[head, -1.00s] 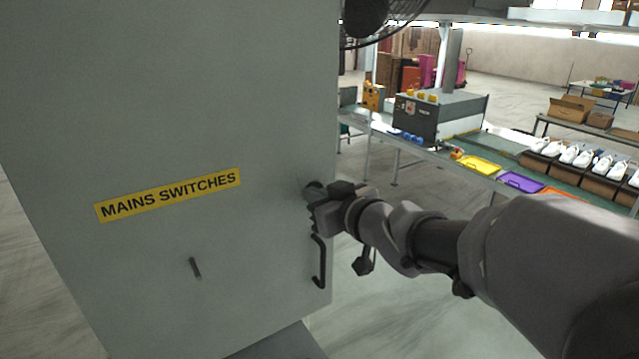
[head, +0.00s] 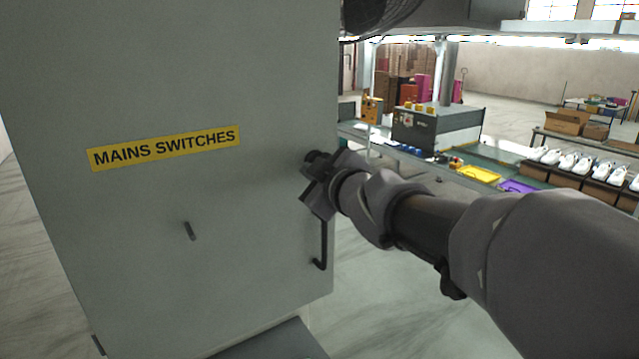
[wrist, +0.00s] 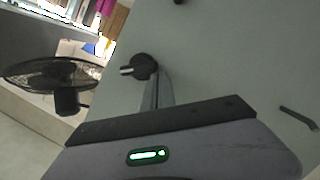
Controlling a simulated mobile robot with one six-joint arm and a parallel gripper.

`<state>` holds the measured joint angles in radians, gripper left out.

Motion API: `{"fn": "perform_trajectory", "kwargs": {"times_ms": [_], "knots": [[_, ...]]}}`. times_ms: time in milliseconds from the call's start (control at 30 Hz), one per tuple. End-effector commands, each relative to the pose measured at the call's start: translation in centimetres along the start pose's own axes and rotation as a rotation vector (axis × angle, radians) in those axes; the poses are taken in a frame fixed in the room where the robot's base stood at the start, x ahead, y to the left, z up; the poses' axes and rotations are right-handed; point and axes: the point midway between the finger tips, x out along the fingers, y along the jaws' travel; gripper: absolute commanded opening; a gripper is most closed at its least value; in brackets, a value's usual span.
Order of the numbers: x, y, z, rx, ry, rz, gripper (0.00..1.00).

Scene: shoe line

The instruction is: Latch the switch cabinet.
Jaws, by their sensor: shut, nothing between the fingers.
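The switch cabinet (head: 120,60) is a tall grey-green box with a yellow "MAINS SWITCHES" label (head: 165,147). Its door looks flush, but I cannot tell whether it is latched. A round dark latch knob (wrist: 143,67) with a pale tip pointing left sits near the door's edge. A black bar handle (head: 322,245) is below it, partly hidden by my gripper. My gripper (head: 312,172) is shut and empty at the knob, its body tilted. In the wrist view its finger (wrist: 157,92) reaches the knob; contact is unclear.
A black fan (head: 380,14) is beyond the cabinet's right edge. The shoe line, with a grey machine (head: 437,130), trays and white shoes (head: 575,163), is behind my arm. Pale floor lies between.

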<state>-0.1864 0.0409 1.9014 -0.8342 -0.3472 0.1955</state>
Motion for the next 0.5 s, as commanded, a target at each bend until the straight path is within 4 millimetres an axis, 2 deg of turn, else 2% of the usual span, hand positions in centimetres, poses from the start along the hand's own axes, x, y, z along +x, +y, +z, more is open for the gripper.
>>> {"fn": "perform_trajectory", "kwargs": {"times_ms": [33,100,500], "knots": [[0.2,-0.8,0.8,-0.038,0.001,0.011,0.0],[0.3,-1.0,1.0,-0.102,0.001,0.026,0.0],[0.6,-1.6,2.2,-0.467,0.0,0.118,0.0]]}}
